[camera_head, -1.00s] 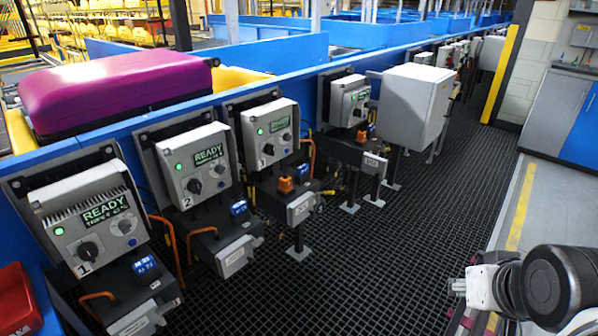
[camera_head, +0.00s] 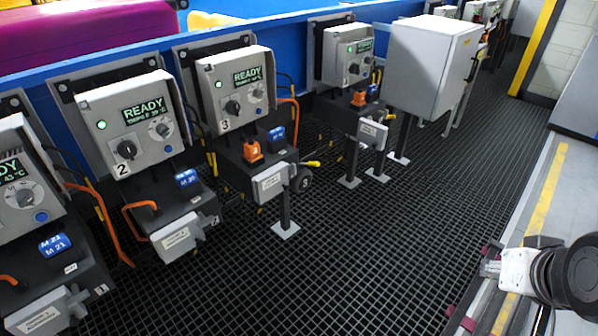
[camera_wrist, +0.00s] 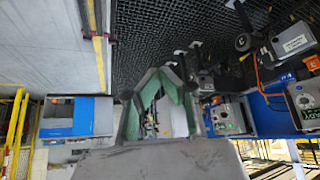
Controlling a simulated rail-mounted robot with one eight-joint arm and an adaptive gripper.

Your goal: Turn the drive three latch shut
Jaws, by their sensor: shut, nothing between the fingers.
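Drive three is the grey box marked 3 (camera_head: 235,90) in the head view. It has a lit green lamp, a READY display and a black knob (camera_head: 232,107). Below it sit an orange block-shaped handle (camera_head: 253,150), a blue plug (camera_head: 276,135), a grey labelled box (camera_head: 272,183) and a yellow-tipped lever (camera_head: 310,163). I cannot tell for certain which part is the latch, or its position. My gripper (camera_wrist: 160,78) shows in the wrist view with green-padded fingers, shut and empty. It is apart from the drives.
Drive two (camera_head: 125,120) stands left of drive three, another drive (camera_head: 345,55) right of it. A plain grey cabinet (camera_head: 430,65) stands farther along. Black grating (camera_head: 380,240) forms an open floor before the drives. A yellow floor line (camera_head: 545,190) runs at right.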

